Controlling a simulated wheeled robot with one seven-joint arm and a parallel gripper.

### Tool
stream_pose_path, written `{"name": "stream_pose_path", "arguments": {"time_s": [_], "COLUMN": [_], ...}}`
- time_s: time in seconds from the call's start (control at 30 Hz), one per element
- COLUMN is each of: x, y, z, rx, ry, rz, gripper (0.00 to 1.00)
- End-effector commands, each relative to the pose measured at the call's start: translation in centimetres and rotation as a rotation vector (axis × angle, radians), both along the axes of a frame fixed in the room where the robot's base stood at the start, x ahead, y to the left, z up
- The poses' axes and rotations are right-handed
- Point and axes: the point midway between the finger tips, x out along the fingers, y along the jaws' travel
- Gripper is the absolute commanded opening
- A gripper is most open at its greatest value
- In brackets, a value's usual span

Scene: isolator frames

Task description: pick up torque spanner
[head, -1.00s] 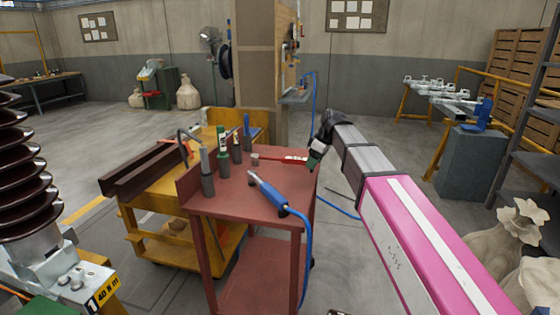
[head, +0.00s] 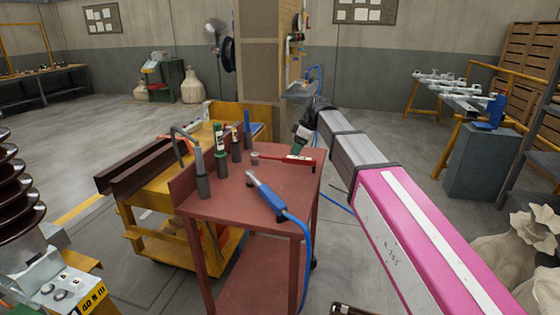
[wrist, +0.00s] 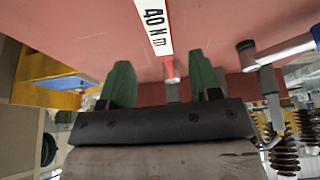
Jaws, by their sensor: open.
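The torque spanner (head: 290,160) is red with a white label and lies near the far right part of the red cart top. In the wrist view the spanner's white label (wrist: 153,27), reading 40 N m, points toward the space between my fingers. My gripper (head: 299,147) is above the spanner in the head view, fingers pointing down. In the wrist view my gripper (wrist: 163,78) is open, with a green finger on each side of the spanner's line and nothing clamped. I cannot tell how much height separates them.
A blue-handled tool (head: 268,197) with a blue hose lies on the red cart top (head: 225,203). Several upright tools, one a green bottle-like one (head: 221,155), stand along its left edge. A yellow cart (head: 145,222) stands behind left. Open floor lies to the right.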

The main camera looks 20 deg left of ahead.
Motion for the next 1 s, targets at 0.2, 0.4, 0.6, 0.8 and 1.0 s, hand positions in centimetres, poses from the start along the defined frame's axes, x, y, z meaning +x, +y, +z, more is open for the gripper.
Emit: {"name": "stream_pose_path", "arguments": {"time_s": [0.2,0.4,0.6,0.8,1.0], "x": [-0.1,-0.5,-0.5,-0.5,-0.5], "y": [0.6,1.7,2.4,2.4,2.4], "z": [-1.4,-3.7,-5.6,-5.6,-5.6], "rx": [0.0,-0.001,0.0,0.0,0.0], "ry": [0.0,0.001,0.0,-0.001,-0.001], "rz": [-0.001,0.0,-0.001,-0.001,-0.001], "gripper": [0.57,0.57,0.57,0.57,0.0]}}
